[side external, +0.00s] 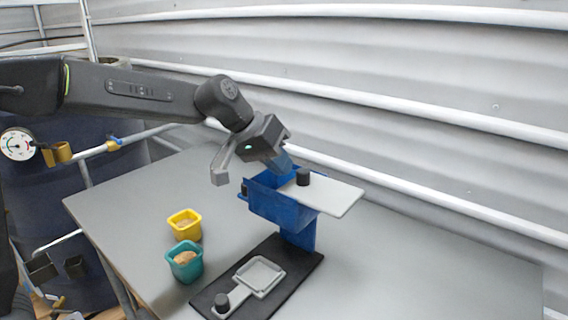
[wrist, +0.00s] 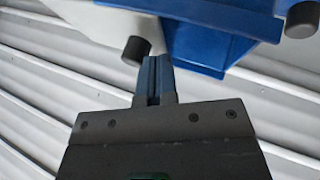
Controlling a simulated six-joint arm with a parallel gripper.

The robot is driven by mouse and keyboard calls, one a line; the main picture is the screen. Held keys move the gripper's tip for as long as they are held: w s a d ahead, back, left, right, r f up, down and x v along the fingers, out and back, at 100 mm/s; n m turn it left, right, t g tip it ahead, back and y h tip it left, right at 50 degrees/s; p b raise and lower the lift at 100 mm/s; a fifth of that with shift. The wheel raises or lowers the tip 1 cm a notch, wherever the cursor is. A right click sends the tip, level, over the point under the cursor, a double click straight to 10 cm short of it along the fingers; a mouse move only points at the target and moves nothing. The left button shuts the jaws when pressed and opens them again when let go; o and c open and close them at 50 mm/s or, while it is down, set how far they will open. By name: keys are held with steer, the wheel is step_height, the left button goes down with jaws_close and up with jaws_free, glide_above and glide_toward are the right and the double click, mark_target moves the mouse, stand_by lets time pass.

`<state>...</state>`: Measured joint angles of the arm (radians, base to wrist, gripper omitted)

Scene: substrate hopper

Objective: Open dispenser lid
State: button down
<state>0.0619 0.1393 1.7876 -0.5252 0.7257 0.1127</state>
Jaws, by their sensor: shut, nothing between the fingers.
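The blue dispenser (side external: 275,207) stands on a black base on the table. Its flat pale lid (side external: 335,194) lies over its right part and juts out past its right side, so the left part of the top is uncovered. A dark knob (side external: 303,177) stands on the lid. My gripper (side external: 287,167) is shut and empty, low over the dispenser's top, just left of the knob. In the wrist view my shut fingertips (wrist: 153,60) are close beside a dark knob (wrist: 136,50); I cannot tell whether they touch. Blue dispenser walls (wrist: 200,45) show behind.
A yellow cup (side external: 185,225) and a teal cup (side external: 185,262), both with tan contents, stand left of the dispenser. A grey tray (side external: 260,277) with a dark-knobbed handle lies on the black base (side external: 297,262). The table (side external: 420,265) is clear at the right. A corrugated wall rises behind.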

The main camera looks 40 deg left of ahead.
steer(key=a+f+v, duration=0.1)
steer(key=a+v, duration=0.2)
steer(key=v, duration=0.8)
steer(key=s+f+y, duration=0.1)
steer(key=s+f, duration=0.3)
steer(key=s, duration=0.3)
steer(key=s+f+m+y, duration=0.1)
steer(key=s+f+y, duration=0.1)
steer(key=s+f, duration=0.2)
steer(key=s+a+f+y, duration=0.1)
steer(key=s+f, duration=0.3)
steer(key=s, duration=0.6)
steer(key=shift+s+m, duration=0.15)
steer(key=shift+m, duration=0.15)
